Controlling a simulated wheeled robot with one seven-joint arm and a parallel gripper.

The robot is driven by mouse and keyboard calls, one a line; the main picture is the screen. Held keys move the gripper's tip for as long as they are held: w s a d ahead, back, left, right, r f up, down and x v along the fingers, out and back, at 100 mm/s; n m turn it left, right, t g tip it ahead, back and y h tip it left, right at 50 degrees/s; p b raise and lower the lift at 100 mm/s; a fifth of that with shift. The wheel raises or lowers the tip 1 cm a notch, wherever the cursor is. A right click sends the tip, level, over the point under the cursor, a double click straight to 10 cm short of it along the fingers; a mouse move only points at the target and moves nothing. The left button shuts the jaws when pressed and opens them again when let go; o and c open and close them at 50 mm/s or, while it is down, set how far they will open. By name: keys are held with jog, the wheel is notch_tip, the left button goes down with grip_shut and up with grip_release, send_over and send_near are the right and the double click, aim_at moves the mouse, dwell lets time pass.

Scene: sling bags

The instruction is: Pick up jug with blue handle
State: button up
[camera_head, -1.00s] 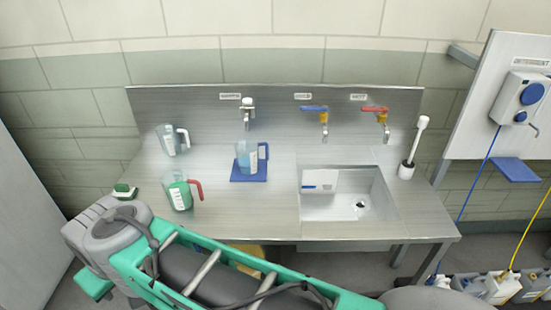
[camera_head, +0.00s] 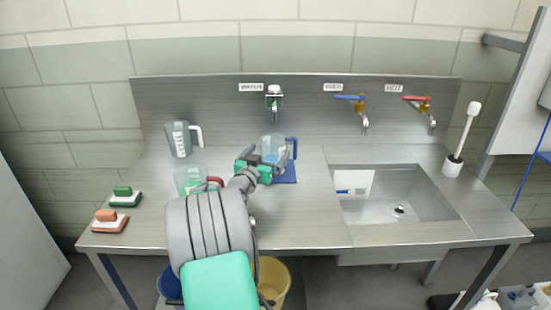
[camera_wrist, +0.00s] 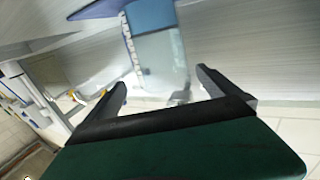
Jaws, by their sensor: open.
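The clear jug with the blue handle (camera_head: 276,144) stands upright on a blue mat (camera_head: 288,176) on the steel counter, with light-blue liquid inside. Its handle is on the right. My gripper (camera_head: 254,163) is open at the left front of this jug and hides part of its lower body. In the wrist view the jug (camera_wrist: 163,62) appears upside down beyond and between my two open fingers (camera_wrist: 160,82), with its white scale marks to the left. Whether the fingers touch it I cannot tell.
A jug with a red handle (camera_head: 187,181) stands close left of my arm, partly hidden. A jug with a white handle (camera_head: 179,140) is behind it. Two brushes (camera_head: 110,222) lie at the left edge. Taps hang above; the sink (camera_head: 430,207) is right.

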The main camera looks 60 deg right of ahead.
aim_at(279, 141)
jog(key=shift+d+f, duration=0.2)
jog(key=shift+f, duration=0.4)
jog(key=d, duration=0.4)
jog(key=d+p, duration=0.1)
jog(key=d, duration=0.2)
jog(key=shift+w, duration=0.3)
jog(key=shift+c, duration=0.4)
jog(key=c, duration=1.5)
jog(key=shift+r, duration=0.2)
jog(key=c, duration=0.3)
